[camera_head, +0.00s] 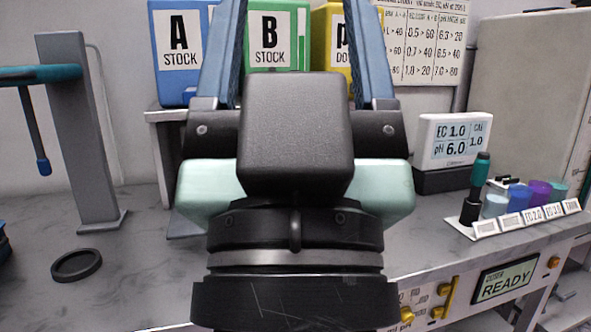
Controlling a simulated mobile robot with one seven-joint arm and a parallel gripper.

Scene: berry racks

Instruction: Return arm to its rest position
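My gripper (296,40) fills the middle of the view, seen from behind. Its two blue fingers stand wide apart and run up past the top edge, so their tips are out of view. I see nothing held between the visible parts of the fingers. The dark block and pale green body of the gripper hide part of the bench behind it. The arm below the wrist is out of view.
Blue A (181,45), green B (270,40) and yellow (328,45) stock containers stand on a raised shelf behind. A grey post (82,130) and a black ring (76,265) are left. A meter (455,140), several small cups and a READY panel (505,281) are right.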

